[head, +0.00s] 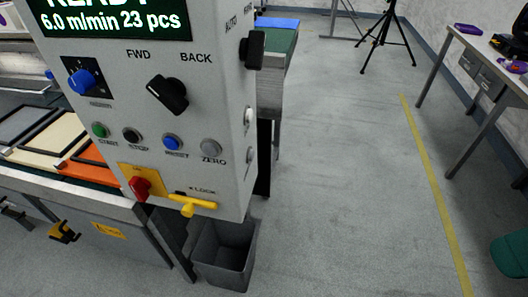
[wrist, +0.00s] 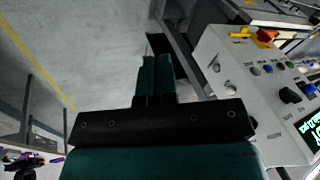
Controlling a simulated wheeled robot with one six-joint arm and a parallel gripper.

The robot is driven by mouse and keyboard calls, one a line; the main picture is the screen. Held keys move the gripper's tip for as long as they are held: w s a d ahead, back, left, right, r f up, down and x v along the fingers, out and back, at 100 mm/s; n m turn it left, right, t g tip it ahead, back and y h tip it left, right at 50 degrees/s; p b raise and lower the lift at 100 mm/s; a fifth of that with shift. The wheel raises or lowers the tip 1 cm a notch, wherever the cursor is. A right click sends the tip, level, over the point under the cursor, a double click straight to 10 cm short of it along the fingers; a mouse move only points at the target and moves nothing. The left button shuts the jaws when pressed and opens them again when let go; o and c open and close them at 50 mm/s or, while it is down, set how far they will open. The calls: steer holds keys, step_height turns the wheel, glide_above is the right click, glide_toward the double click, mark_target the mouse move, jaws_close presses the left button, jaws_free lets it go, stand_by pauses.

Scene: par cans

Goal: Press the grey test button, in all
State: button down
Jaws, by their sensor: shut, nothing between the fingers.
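A control box (head: 165,100) fills the upper left of the head view. Its lower button row holds a green, a black and a blue button, then a grey round button (head: 211,147) labelled ZERO at the right end. I read no "test" label. Two pale round fittings, an upper one (head: 248,116) and a lower one (head: 249,158), sit on the box's right side face. In the wrist view the box appears upside down at the right, with the grey button (wrist: 254,70) small. My gripper (wrist: 157,60) is shut and empty, apart from the box, with floor behind it.
A black FWD/BACK knob (head: 167,94), a red switch (head: 141,187) and a yellow lock handle (head: 192,205) project from the box. A dark bin (head: 224,255) stands below. Open floor (head: 340,170) lies to the right, with a tripod (head: 389,35) and a table farther off.

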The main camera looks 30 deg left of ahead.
mark_target(251, 155)
steer(key=w+a+f+n+t+y, duration=0.1)
steer(key=w+a+f+t, duration=0.3)
steer(key=w, duration=0.4)
steer(key=w+a+f+n+t+b, duration=0.1)
steer(key=w+a+f+t, duration=0.25)
steer(key=w, duration=0.35)
steer(key=w+a+f+n+t+y, duration=0.1)
steer(key=w+a+f+t, duration=0.25)
steer(key=w, duration=0.45)
steer(key=s+a+f+n+y, duration=0.2)
steer(key=s+a+n+y, duration=0.1)
steer(key=a+n+y, duration=0.2)
steer(key=s+a+f+n+g+y, duration=0.1)
steer(key=s+a+f+n+y, duration=0.1)
steer(key=a+n, duration=0.4)
steer(key=s+a+y, duration=0.1)
steer(key=y, duration=0.1)
steer(key=shift+s+a+f+y+b, duration=0.2)
steer(key=shift+s+y+b, duration=0.1)
steer(key=shift+s+y, duration=0.1)
steer(key=s+a+b, duration=0.2)
steer(key=a+b, duration=0.1)
steer(key=a, duration=0.5)
steer(key=shift+a, duration=0.25)
